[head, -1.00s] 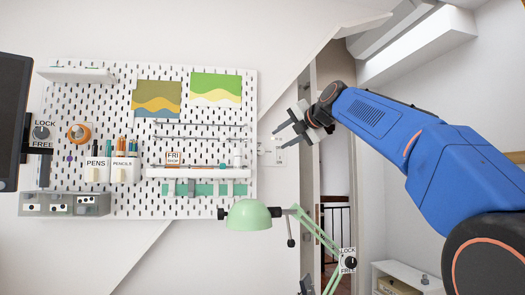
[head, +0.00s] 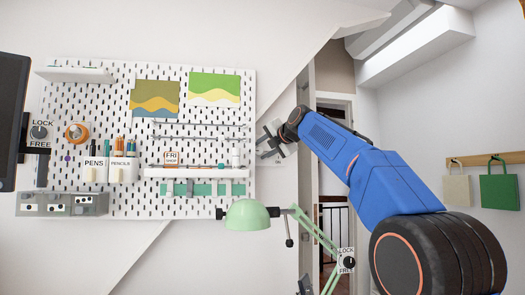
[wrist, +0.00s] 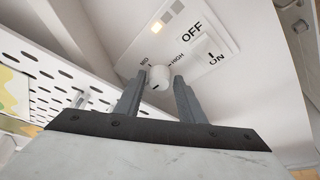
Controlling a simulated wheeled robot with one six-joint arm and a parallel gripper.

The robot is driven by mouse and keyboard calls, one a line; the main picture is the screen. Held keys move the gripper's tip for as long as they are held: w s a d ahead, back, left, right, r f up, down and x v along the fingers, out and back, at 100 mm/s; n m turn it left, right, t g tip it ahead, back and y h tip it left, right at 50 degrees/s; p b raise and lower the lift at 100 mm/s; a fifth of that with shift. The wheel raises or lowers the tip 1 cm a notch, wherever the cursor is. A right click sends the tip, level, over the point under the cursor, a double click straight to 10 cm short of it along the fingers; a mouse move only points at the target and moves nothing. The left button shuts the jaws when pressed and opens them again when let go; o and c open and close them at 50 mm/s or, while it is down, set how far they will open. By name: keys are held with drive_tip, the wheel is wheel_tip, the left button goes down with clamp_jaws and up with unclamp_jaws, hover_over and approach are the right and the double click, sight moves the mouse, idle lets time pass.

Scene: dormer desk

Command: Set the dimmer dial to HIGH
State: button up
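The dimmer dial (wrist: 159,77) is a small white round knob on a white wall plate (wrist: 205,25) in the wrist view. MID is printed at its upper left and HIGH at its upper right. A small dark mark shows on the knob's lower part; I cannot tell which label its pointer faces. My gripper (wrist: 161,77) is open, its two grey fingertips on either side of the knob. Contact is not clear. In the head view my gripper (head: 262,146) is at the pegboard's right edge, and the dial is not discernible there.
A white pegboard (head: 110,185) with shelves and cups lies left of my gripper. A green lamp (head: 248,214) stands below. Two bags (head: 499,190) hang at right.

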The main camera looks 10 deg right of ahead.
drive_tip(key=c, duration=0.8)
drive_tip(key=shift+f+m, duration=0.1)
drive_tip(key=shift+m, duration=0.2)
drive_tip(key=m, duration=0.1)
drive_tip(key=m+t+y, duration=0.1)
drive_tip(key=m, duration=0.2)
drive_tip(key=shift+f+t+y, duration=0.3)
drive_tip(key=m, duration=0.2)
drive_tip(key=m+t, duration=0.1)
drive_tip(key=m, duration=0.1)
drive_tip(key=m+t, duration=0.1)
drive_tip(key=m, duration=0.1)
drive_tip(key=shift+f+m, duration=0.25)
drive_tip(key=shift+m, duration=0.15)
drive_tip(key=shift+t, duration=0.3)
